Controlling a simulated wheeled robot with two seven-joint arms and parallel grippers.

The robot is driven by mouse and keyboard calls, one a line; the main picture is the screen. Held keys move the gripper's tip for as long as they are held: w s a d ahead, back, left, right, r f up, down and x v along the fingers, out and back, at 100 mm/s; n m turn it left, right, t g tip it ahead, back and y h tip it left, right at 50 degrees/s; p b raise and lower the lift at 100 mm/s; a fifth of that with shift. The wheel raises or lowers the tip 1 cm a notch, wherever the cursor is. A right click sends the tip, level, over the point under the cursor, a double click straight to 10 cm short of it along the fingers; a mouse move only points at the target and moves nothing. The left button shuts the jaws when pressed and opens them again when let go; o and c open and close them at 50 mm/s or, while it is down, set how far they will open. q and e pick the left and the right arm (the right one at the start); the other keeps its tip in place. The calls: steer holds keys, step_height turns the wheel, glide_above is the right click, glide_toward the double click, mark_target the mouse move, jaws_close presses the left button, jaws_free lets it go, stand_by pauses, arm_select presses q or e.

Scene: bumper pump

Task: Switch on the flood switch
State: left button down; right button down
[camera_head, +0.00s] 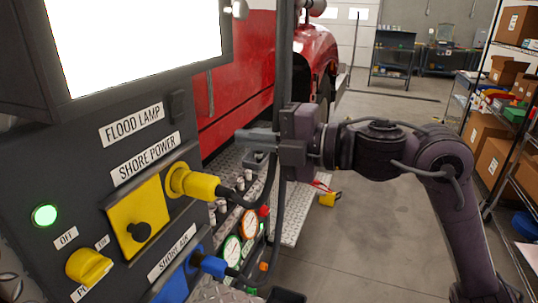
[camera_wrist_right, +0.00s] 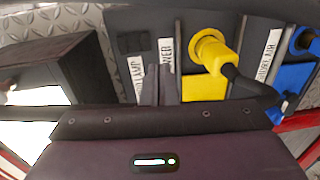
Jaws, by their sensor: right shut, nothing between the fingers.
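The flood switch (camera_head: 177,106) is a small black rocker at the right end of the FLOOD LAMP label (camera_head: 132,125) on the dark panel. It also shows in the right wrist view as a dark rocker (camera_wrist_right: 132,43) above the FLOOD label. I cannot tell which way it is tipped. My right gripper (camera_head: 241,139) is shut and empty, to the right of the switch and apart from it in the head view. In the right wrist view its fingertips (camera_wrist_right: 155,70) point at the panel near the labels, below and right of the switch. My left gripper is not in view.
A yellow shore power plug (camera_head: 200,186) and cable stick out below the switch. A blue shore air plug (camera_head: 212,266) and yellow knob (camera_head: 88,266) sit lower. A bright screen (camera_head: 140,40) is above. A vertical dark pole (camera_head: 286,60) stands by my right gripper.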

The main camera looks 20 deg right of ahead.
steer(key=v, duration=0.3)
steer(key=shift+s+f+b, duration=0.15)
steer(key=shift+s+b, duration=0.05)
steer(key=shift+b, duration=0.2)
steer(key=shift+s+d, duration=0.1)
